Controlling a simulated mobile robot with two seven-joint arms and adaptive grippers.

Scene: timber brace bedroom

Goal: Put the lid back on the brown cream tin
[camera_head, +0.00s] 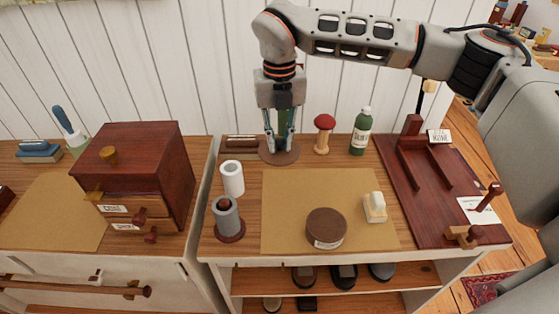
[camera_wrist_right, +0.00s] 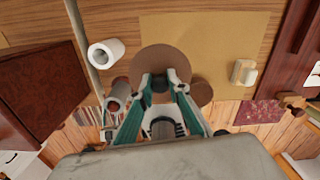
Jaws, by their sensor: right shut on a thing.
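The brown cream tin (camera_head: 326,229) stands upright on the front part of the tan mat, with a pale label on its side. Its top looks brown and flat; its inside cannot be made out. My right gripper (camera_head: 281,150) points down behind the mat's back left corner. It is shut on a round brown lid (camera_head: 279,155), which looks level. In the right wrist view the lid (camera_wrist_right: 160,60) sits at the fingertips (camera_wrist_right: 165,84), and the tin (camera_wrist_right: 201,93) shows partly behind a finger. The lid is apart from the tin. My left gripper is not in view.
On the tan mat (camera_head: 300,190) lies a cream-coloured block or brush (camera_head: 375,207). A white roll (camera_head: 232,178) and a grey cylinder (camera_head: 228,217) stand left. A red-topped mushroom (camera_head: 323,134) and green bottle (camera_head: 361,132) stand behind. A dark red wooden stand (camera_head: 430,205) is right.

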